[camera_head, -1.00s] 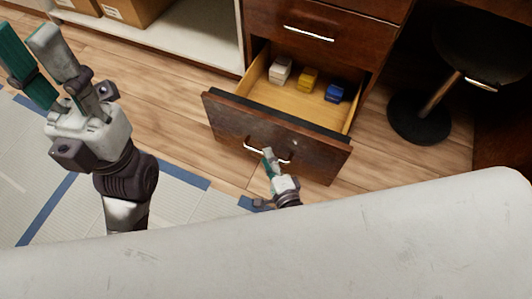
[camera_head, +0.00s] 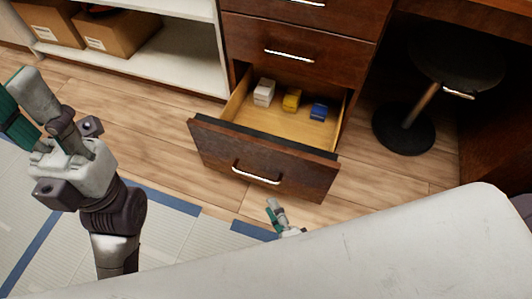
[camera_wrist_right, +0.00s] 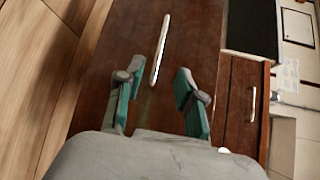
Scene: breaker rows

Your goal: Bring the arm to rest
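My right gripper (camera_head: 273,207) is in front of the open drawer's dark brown front (camera_head: 215,145), below its metal handle (camera_head: 256,173) in the head view, apart from it. In the right wrist view its two green-padded fingers (camera_wrist_right: 158,98) are spread with nothing between them, and the handle (camera_wrist_right: 160,50) shows beyond the tips. My left gripper (camera_head: 14,98) is raised at the left of the head view, with its fingers apart and empty. Its outer finger is partly cut off by the frame edge. Most of my right arm is hidden behind a pale surface.
The open drawer holds a white block (camera_head: 264,92), a yellow block (camera_head: 291,100) and a blue block (camera_head: 318,112). A dark stool (camera_head: 404,130) stands at right. Cardboard boxes (camera_head: 118,36) sit on a white shelf (camera_head: 190,70). Wooden floor (camera_head: 165,150) is clear left of the drawer.

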